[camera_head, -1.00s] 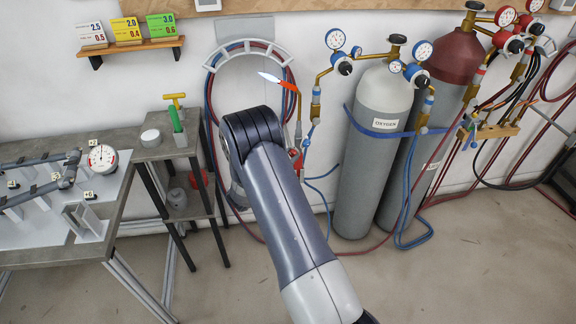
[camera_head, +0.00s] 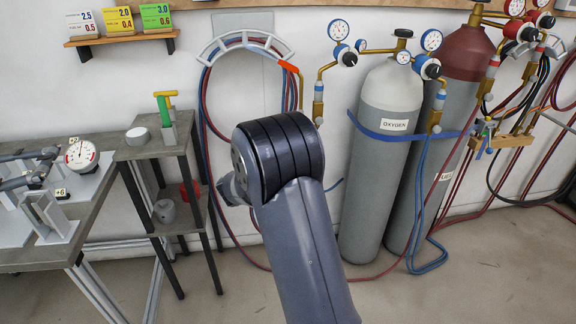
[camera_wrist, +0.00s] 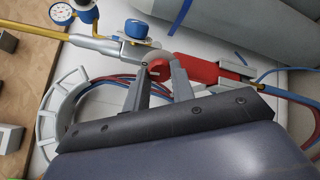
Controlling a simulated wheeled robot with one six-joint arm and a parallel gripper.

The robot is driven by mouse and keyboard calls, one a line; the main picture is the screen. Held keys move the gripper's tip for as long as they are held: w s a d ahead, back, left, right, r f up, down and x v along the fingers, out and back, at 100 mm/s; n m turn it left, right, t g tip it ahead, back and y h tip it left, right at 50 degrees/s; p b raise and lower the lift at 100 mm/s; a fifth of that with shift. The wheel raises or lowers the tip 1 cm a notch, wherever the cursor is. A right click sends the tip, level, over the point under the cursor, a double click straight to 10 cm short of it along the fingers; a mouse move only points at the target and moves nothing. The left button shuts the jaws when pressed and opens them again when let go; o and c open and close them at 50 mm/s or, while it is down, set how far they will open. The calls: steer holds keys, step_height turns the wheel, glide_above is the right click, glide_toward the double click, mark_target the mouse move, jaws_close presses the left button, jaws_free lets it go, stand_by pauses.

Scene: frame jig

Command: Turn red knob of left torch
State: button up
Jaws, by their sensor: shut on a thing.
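The left torch shows in the wrist view as a brass tube (camera_wrist: 35,31) joined to a silver body (camera_wrist: 100,46), with a blue knob (camera_wrist: 136,29) on it. My gripper (camera_wrist: 158,70) has its two grey fingers on either side of the red knob (camera_wrist: 156,66) and is shut on it. A red part of the torch (camera_wrist: 203,67) lies just right of the fingers. My arm hides the torch body and gripper there.
A hose arch (camera_head: 240,42) hangs on the wall behind. The oxygen cylinder (camera_head: 378,180) with gauges and a dark red-topped cylinder (camera_head: 440,140) stand to the right. A small side table (camera_head: 160,150) and a workbench (camera_head: 75,240) stand to the left.

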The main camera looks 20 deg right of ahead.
steer(key=shift+f+m+b, duration=0.1)
steer(key=shift+m+b, duration=0.4)
steer(key=shift+b, duration=0.25)
steer(key=o, duration=1)
steer(key=v, duration=1)
steer(key=shift+s+a, duration=0.15)
steer(key=shift+a, duration=0.25)
